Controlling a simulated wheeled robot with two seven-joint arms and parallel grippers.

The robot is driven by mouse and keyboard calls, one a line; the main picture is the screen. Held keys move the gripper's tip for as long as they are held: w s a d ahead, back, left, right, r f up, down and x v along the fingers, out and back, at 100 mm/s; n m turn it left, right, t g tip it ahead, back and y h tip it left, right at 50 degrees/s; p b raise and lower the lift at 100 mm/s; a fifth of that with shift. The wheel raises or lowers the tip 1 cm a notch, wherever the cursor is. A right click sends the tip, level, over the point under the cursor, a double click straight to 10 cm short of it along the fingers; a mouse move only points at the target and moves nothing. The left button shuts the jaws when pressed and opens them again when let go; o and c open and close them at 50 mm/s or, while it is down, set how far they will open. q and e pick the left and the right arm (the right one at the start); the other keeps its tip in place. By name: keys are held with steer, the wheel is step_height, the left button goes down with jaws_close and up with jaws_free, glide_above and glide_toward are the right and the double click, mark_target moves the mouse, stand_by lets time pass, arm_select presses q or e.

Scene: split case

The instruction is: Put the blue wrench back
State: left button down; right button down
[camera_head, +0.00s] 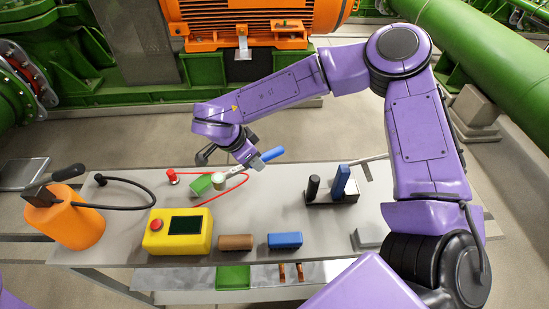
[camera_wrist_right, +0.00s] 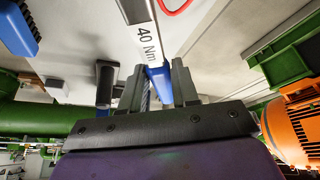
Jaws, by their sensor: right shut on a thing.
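My right gripper (camera_head: 252,160) is above the table's back middle, shut on the blue wrench. The wrench's blue handle (camera_head: 272,154) sticks out to the right of the jaws. In the right wrist view the blue handle (camera_wrist_right: 160,80) shows between the fingers (camera_wrist_right: 157,88), with a pale shaft (camera_wrist_right: 146,36) marked "40 Nm" beyond them. The shaft seems to run left toward a pale round piece (camera_head: 217,180) by a green block (camera_head: 202,185); contact there is unclear. A dark rack (camera_head: 330,198) to the right holds a black upright handle (camera_head: 312,187) and a blue one (camera_head: 341,180). My left gripper is out of view.
On the grey table (camera_head: 130,215) are an orange canister (camera_head: 68,222) with a black hose, a yellow box (camera_head: 178,231) with a red button, a brown block (camera_head: 235,242) and a blue block (camera_head: 285,240). A red cable curves near the wrench. Table space shows between wrench and rack.

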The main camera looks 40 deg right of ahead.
mark_target(280, 184)
steer(key=d+m, duration=0.1)
steer(key=d+m+g, duration=0.1)
steer(key=m, duration=0.1)
steer(key=shift+s+d+f+g, duration=0.25)
steer(key=shift+d+f+g, duration=0.05)
steer(key=shift+d+f, duration=0.1)
steer(key=f+m+b, duration=0.1)
steer(key=f+b, duration=0.1)
steer(key=s+d+f+m+b, duration=0.1)
steer(key=f+b, duration=0.1)
steer(key=b, duration=0.1)
steer(key=s+d+f+m+g+y+b, duration=0.1)
steer(key=f+m+b, duration=0.1)
steer(key=f+b, duration=0.1)
steer(key=shift+s, duration=0.2)
steer(key=shift+r, duration=0.15)
steer(key=shift+f+b, duration=0.3)
steer(key=shift+f, duration=0.2)
steer(key=shift+c, duration=1.4)
jaws_free()
